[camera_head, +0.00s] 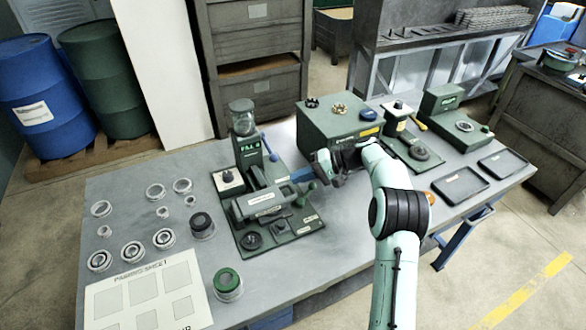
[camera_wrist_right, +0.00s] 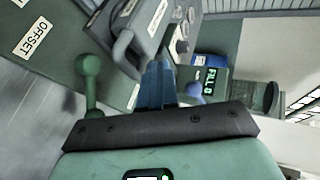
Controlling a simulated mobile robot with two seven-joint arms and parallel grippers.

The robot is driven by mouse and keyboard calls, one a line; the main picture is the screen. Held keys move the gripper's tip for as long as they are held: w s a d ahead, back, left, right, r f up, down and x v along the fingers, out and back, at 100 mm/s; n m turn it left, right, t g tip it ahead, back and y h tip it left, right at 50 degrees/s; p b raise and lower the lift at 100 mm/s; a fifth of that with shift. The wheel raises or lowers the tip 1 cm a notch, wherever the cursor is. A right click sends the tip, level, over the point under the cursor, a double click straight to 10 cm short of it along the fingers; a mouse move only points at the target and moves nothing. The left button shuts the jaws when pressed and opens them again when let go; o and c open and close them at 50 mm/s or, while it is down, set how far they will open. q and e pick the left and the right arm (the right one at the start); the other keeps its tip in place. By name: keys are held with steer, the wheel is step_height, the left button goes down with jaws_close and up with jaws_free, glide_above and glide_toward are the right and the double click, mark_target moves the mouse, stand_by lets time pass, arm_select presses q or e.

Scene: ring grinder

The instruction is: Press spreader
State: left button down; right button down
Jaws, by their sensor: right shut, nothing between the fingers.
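A green bench machine (camera_head: 265,203) with a thick handle stands at the middle of the table; no label I can read marks a spreader. My right gripper (camera_head: 297,176) reaches in from the right, its blue fingers together and empty beside the machine's right end. In the right wrist view the closed fingers (camera_wrist_right: 158,72) point at the grey-green handle (camera_wrist_right: 130,48); I cannot tell whether they touch it. A green ball-topped lever (camera_wrist_right: 91,72) stands left of the fingers, and a blue knob (camera_wrist_right: 193,91) right of them. My left gripper is out of view.
Several rings (camera_head: 133,251) and a parts sheet (camera_head: 150,297) lie at the left. A green-topped jar (camera_head: 227,283) stands near the front edge. A large green box (camera_head: 325,137) stands behind my gripper. Two dark trays (camera_head: 460,184) lie at the right. The front middle of the table is clear.

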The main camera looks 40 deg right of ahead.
mark_target(293, 189)
steer(key=shift+m+t+y, duration=0.3)
steer(key=shift+t+y, duration=0.2)
steer(key=shift+y, duration=0.3)
steer(key=f, duration=0.2)
steer(key=d+f, duration=0.1)
steer(key=f, duration=0.1)
steer(key=shift+s, duration=0.1)
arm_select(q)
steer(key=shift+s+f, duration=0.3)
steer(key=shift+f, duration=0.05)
arm_select(e)
steer(key=shift+f, duration=0.2)
steer(key=shift+s+a+f, duration=0.1)
steer(key=shift+f, duration=0.05)
